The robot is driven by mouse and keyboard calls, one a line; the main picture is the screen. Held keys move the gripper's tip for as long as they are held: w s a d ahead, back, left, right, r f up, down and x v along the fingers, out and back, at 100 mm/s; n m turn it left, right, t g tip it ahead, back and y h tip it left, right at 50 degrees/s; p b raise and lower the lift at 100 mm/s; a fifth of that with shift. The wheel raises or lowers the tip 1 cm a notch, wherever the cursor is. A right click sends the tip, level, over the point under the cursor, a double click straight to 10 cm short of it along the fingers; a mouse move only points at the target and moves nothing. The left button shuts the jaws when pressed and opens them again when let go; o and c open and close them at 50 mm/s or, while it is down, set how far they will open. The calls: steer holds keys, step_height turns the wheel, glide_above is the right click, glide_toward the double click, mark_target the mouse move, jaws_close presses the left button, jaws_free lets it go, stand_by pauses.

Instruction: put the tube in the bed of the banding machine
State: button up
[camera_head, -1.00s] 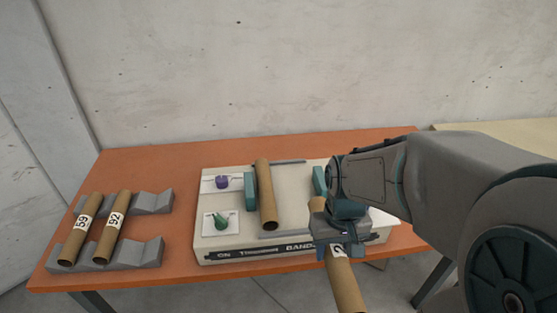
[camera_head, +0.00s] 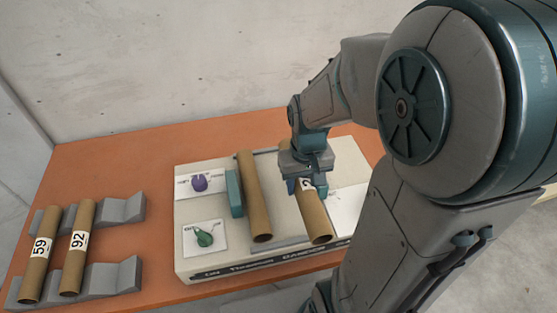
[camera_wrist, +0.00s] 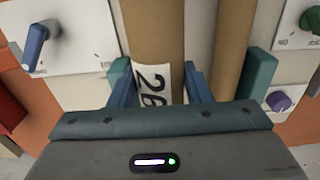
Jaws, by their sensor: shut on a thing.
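My gripper (camera_head: 306,186) is shut on a cardboard tube (camera_head: 315,222) with a white number label that seems to read 26. The wrist view also shows this tube (camera_wrist: 152,30) between my fingers. It is over the right part of the bed of the banding machine (camera_head: 208,270), roughly parallel to another tube (camera_head: 255,198) lying in the bed. A narrow gap shows between the two tubes. I cannot tell whether the held tube touches the bed. A teal block (camera_head: 235,193) stands left of the lying tube. My gripper and arm hide the bed's right side.
Two tubes labelled 59 (camera_head: 39,250) and 92 (camera_head: 78,245) rest on grey notched racks (camera_head: 124,208) at the left. The machine has a purple knob (camera_head: 199,183) and a green knob (camera_head: 204,237). The orange table (camera_head: 110,165) is clear behind the racks.

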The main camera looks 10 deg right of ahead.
glide_above(286, 190)
step_height(286, 190, down, 5)
steer(key=shift+p, duration=0.45)
steer(key=shift+f, duration=1.95)
steer(key=shift+f, duration=0.1)
steer(key=shift+f, duration=0.15)
steer(key=o, duration=1)
